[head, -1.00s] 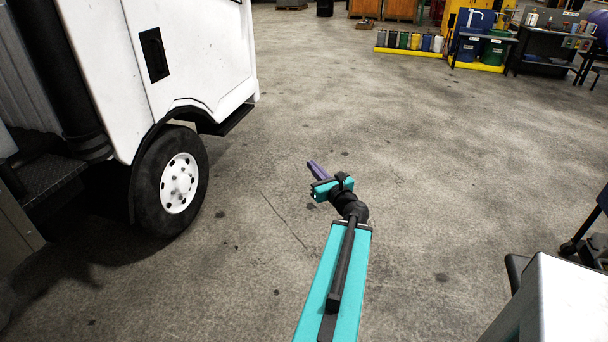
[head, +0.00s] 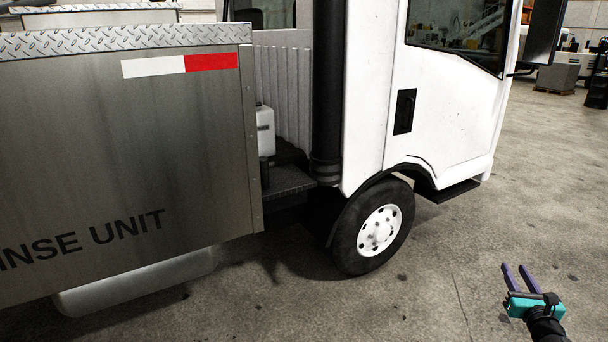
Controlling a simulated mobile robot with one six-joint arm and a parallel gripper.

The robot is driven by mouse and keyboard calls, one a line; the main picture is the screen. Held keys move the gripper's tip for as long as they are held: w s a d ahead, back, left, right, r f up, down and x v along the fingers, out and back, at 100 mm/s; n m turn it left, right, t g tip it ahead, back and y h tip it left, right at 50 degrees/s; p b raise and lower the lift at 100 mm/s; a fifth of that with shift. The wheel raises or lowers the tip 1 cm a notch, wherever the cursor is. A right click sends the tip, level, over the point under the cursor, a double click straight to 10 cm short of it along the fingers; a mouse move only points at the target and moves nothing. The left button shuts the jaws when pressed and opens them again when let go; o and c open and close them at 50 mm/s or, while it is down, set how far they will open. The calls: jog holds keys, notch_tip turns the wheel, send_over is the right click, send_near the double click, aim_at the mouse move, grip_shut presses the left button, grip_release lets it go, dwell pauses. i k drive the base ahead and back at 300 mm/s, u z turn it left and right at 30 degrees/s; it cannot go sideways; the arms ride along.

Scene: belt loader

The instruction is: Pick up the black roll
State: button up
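A small dark upright cylinder (head: 264,173) stands on the deck in the gap behind the white cab, beside the edge of the grey metal body. It may be the black roll, but it is too small and dark to be sure. My gripper (head: 515,267) is at the lower right, over the bare floor and to the right of the front wheel. Its two purple fingers are apart with nothing between them. It is far from the dark cylinder.
The white truck cab (head: 455,115) and its front wheel (head: 376,232) fill the middle. A grey metal body (head: 120,175) blocks the left. A white canister (head: 265,131) stands behind the cab, above a dark tread-plate step (head: 285,181). Concrete floor (head: 440,285) is clear at the right.

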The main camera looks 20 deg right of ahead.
aim_at(265, 177)
jog(key=i, duration=1.45)
jog(key=u, duration=3.85)
jog(key=i, duration=0.1)
jog(key=z, duration=2.25)
jog(key=k, duration=0.7)
jog(key=u, duration=0.05)
